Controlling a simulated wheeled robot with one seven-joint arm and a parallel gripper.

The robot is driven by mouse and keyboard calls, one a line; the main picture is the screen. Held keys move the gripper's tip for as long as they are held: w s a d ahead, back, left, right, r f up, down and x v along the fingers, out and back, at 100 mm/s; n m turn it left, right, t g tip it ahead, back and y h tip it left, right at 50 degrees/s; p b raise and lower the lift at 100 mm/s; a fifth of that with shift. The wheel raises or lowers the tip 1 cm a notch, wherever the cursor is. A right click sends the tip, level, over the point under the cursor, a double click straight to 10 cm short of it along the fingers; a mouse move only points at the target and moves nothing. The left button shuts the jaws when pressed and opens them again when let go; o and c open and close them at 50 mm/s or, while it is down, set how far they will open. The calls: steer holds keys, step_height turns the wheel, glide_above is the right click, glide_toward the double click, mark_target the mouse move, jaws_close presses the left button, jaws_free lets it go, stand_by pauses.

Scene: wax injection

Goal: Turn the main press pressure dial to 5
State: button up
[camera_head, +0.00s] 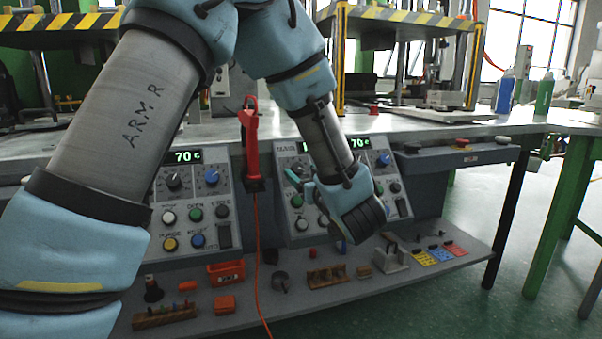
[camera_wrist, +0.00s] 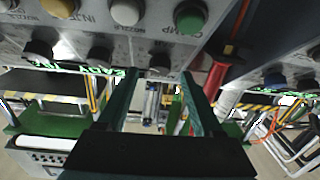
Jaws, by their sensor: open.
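In the head view, two grey control panels carry dials, buttons and green "70" displays. The left panel (camera_head: 190,212) shows a black dial (camera_head: 173,181) and a blue-capped dial (camera_head: 212,177). The right panel (camera_head: 310,228) is partly covered by my arm; its blue-capped dial (camera_head: 383,160) shows. Which dial sets the main press pressure cannot be read. My gripper (camera_head: 293,178) is at the right panel's left side. In the wrist view its two green fingers (camera_wrist: 159,78) are apart and empty, with a black knob (camera_wrist: 160,63) ahead between their tips. Contact cannot be told.
A red tool (camera_head: 250,140) with an orange cord hangs between the panels, close to my gripper; it also shows in the wrist view (camera_wrist: 215,75). The lower shelf (camera_head: 260,312) holds an orange bin (camera_head: 226,272) and small wooden blocks. Striped presses stand behind.

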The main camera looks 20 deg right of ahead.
steer(key=shift+w, duration=0.85)
steer(key=shift+c, duration=0.3)
jaws_close()
